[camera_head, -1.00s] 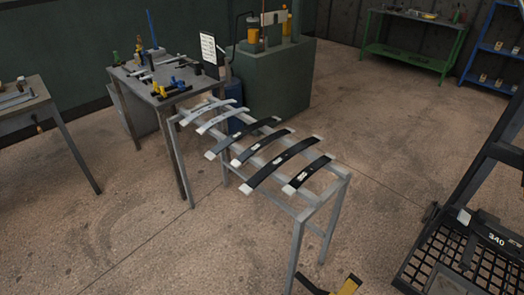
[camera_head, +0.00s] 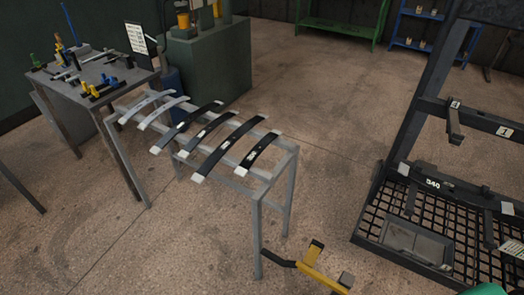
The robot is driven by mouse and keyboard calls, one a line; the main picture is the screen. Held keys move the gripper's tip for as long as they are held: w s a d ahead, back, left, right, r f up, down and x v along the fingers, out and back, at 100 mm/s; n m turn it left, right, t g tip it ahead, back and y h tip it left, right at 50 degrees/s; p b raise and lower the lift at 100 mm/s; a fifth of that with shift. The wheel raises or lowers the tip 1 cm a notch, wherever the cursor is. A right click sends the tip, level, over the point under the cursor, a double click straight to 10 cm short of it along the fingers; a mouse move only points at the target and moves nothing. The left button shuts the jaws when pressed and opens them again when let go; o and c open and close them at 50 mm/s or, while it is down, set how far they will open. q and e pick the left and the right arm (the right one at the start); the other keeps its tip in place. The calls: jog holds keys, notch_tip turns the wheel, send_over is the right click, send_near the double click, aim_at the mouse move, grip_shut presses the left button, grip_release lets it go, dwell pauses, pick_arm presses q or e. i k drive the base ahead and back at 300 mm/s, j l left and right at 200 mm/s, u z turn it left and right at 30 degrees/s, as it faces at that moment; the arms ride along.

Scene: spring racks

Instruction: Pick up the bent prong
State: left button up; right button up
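A black upright rack stands at the right. A short dark prong (camera_head: 454,126) sticks out from its crossbar and slants downward. Other dark prongs (camera_head: 412,192) stand out lower on the rack, near a label reading 340. I cannot tell for sure which prong is the bent one. On the floor at the bottom centre is a yellow and black piece (camera_head: 318,275) with a dark bent bar at its left; I cannot tell what it is. Neither of my grippers shows in the head view.
A grey metal stand (camera_head: 272,190) holds several curved leaf springs at centre left. A workbench (camera_head: 85,90) with tools stands behind it, beside a green machine cabinet (camera_head: 210,65). A black mesh platform (camera_head: 375,225) lies at the rack's foot. Open floor (camera_head: 330,130) lies between stand and rack.

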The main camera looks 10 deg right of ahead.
aim_at(453, 103)
jog(key=z, duration=1.7)
jog(key=u, duration=2.35)
jog(key=z, duration=2.25)
jog(key=j+z, duration=0.45)
jog(key=l, duration=0.1)
